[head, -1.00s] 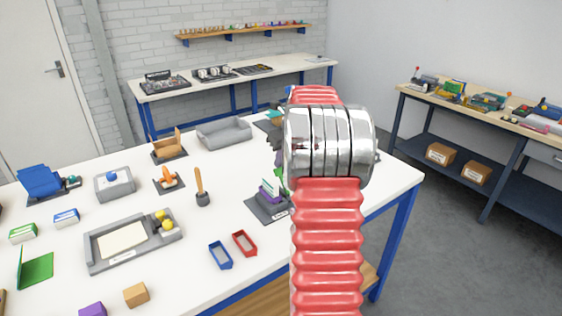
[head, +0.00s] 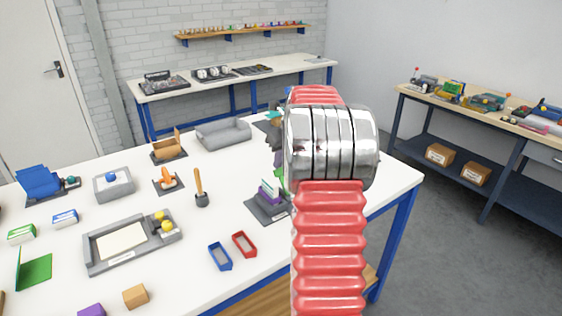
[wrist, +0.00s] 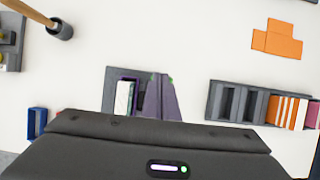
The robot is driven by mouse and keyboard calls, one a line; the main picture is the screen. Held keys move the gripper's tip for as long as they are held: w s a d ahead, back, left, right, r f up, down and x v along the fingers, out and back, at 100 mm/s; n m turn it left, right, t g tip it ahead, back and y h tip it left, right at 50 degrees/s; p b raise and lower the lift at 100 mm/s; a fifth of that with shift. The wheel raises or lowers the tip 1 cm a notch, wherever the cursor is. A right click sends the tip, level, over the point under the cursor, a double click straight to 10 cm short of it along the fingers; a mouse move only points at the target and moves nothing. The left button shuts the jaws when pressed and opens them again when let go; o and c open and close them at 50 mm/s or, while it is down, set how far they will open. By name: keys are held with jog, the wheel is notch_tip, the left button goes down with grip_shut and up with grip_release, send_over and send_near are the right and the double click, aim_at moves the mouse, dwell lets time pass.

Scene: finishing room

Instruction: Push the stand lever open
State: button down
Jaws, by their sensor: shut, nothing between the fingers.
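A dark grey stand (head: 266,207) with upright white and purple pieces sits near the front right of the white table, left of my arm. In the wrist view the stand (wrist: 110,84) shows behind my gripper's body, with a white and a purple piece on its left part. I cannot clearly make out its lever. My gripper (wrist: 161,78) is shut and empty; its grey-purple fingers with green marks overlap the stand in the wrist view. Whether they touch it I cannot tell. In the head view my arm hides most of the gripper and the stand's right side.
A wooden stick in a dark cup (head: 202,200) stands left of the stand. Blue (head: 220,257) and red (head: 244,244) small trays lie in front. A slotted grey rack (wrist: 232,103) with orange and white pieces is to the right in the wrist view.

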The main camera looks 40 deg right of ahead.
jog(key=shift+s+d+r, duration=0.1)
jog(key=shift+s+r, duration=0.9)
jog(key=shift+r, duration=0.05)
jog(key=w+d+r, duration=0.1)
jog(key=w+r, duration=0.3)
jog(key=r, duration=0.5)
